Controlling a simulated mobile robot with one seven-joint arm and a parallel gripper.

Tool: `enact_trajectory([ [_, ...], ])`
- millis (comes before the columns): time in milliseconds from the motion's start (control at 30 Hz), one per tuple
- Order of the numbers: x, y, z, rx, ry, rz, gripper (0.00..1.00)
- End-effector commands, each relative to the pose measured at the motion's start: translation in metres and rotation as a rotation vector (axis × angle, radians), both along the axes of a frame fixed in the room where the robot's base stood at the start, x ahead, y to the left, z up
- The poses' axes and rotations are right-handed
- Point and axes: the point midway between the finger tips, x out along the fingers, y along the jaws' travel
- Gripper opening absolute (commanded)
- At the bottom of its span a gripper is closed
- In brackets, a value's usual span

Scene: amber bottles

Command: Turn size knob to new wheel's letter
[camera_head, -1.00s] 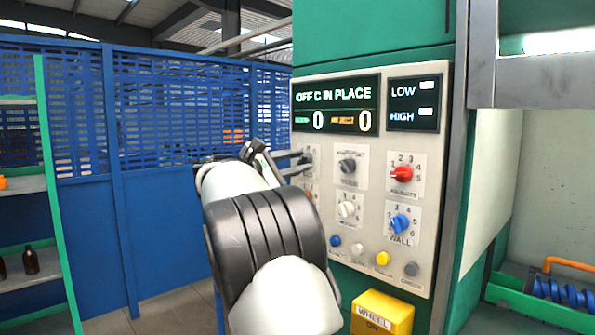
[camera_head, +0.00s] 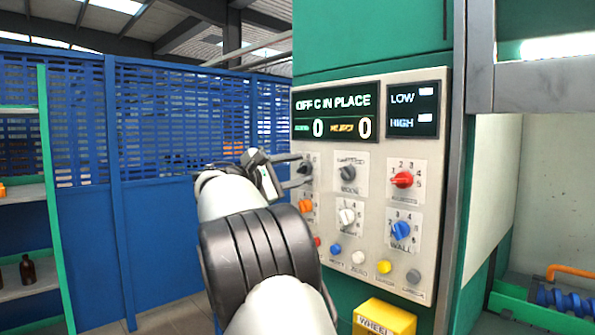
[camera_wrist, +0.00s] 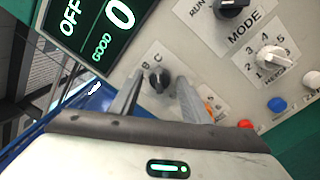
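The size knob is a small black knob (camera_wrist: 158,82) on a white label with the letters B and C beside it in the wrist view. In the head view the knob (camera_head: 304,168) shows at the panel's left edge, partly hidden by my fingers. My gripper (camera_wrist: 155,98) is open, with one finger on each side of the knob and a gap to each. I cannot tell how deep the fingertips reach around it. The display (camera_head: 337,113) reads "OFF C IN PLACE" with two zeros.
The panel also has a black MODE knob (camera_head: 347,173), a red knob (camera_head: 402,180), a white knob (camera_head: 347,216), a blue knob (camera_head: 401,230) and an orange knob (camera_head: 305,205). Several buttons run below. A yellow wheel box (camera_head: 384,318) juts out underneath. A blue mesh fence (camera_head: 160,225) stands left.

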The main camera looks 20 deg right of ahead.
Motion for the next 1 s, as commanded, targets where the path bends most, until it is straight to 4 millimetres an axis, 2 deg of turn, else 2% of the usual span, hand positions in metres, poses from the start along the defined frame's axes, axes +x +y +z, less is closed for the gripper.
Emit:
enact_trajectory([
  [300,0.000,0.001,0.000,0.000,0.001,0.000,0.45],
  [467,-0.005,0.015,-0.001,0.000,0.001,0.002,0.45],
  [1000,-0.053,0.129,-0.007,-0.001,0.001,0.004,0.45],
])
